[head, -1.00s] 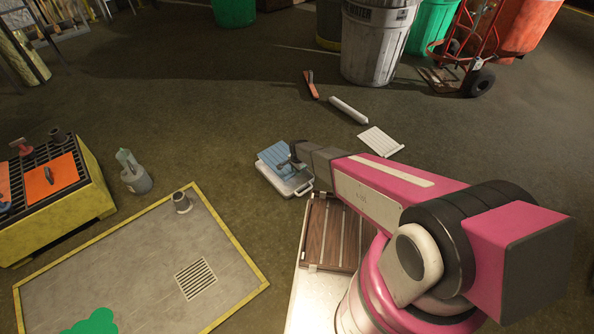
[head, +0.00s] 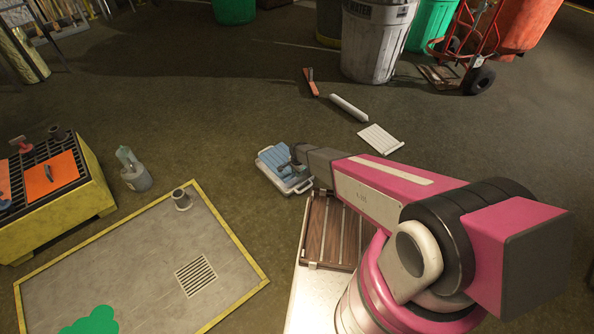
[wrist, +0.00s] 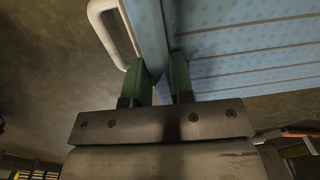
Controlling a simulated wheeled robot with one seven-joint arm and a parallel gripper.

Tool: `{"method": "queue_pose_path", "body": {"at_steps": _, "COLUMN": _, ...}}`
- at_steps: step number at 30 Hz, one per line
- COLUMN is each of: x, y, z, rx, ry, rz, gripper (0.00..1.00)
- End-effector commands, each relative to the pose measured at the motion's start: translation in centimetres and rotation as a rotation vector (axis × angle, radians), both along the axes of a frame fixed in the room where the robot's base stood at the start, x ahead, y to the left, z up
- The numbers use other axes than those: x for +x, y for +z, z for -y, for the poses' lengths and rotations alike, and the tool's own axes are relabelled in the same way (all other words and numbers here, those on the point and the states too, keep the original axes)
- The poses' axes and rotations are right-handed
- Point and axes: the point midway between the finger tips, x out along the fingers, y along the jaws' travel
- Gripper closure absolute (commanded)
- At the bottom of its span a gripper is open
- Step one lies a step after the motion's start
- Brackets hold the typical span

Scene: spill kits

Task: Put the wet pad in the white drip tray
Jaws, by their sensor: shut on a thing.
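The blue ribbed pad (head: 274,161) is in my gripper (head: 295,166), at the white drip tray (head: 298,188) on the floor. From the head it lies nearly flat within the tray's outline; I cannot tell whether it touches the tray bottom. In the wrist view, the green fingertips of my gripper (wrist: 158,66) are shut on the edge of the blue pad (wrist: 245,45). A white handle of the tray (wrist: 99,22) shows just left of the pad there. Part of the tray is hidden by the pad and my gripper.
A white ribbed pad (head: 381,139), a white bar (head: 349,107) and an orange-handled tool (head: 311,82) lie on the floor beyond. A spray bottle (head: 134,171), a yellow-edged grey mat (head: 130,250) and a yellow grated stand (head: 60,218) are left.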

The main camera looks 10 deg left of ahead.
Motion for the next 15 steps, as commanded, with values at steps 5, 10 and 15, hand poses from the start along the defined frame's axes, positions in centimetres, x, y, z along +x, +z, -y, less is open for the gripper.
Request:
{"method": "queue_pose_path", "body": {"at_steps": 5, "x": 0.1, "y": -2.0, "z": -0.1, "rx": -0.001, "ry": 0.000, "rz": -0.001, "gripper": 1.00}}
{"method": "queue_pose_path", "body": {"at_steps": 10, "x": 0.1, "y": -3.7, "z": -0.1, "rx": 0.000, "ry": 0.000, "rz": 0.000, "gripper": 1.00}}
{"method": "queue_pose_path", "body": {"at_steps": 15, "x": 0.1, "y": -5.5, "z": -0.1, "rx": -0.001, "ry": 0.000, "rz": -0.001, "gripper": 1.00}}
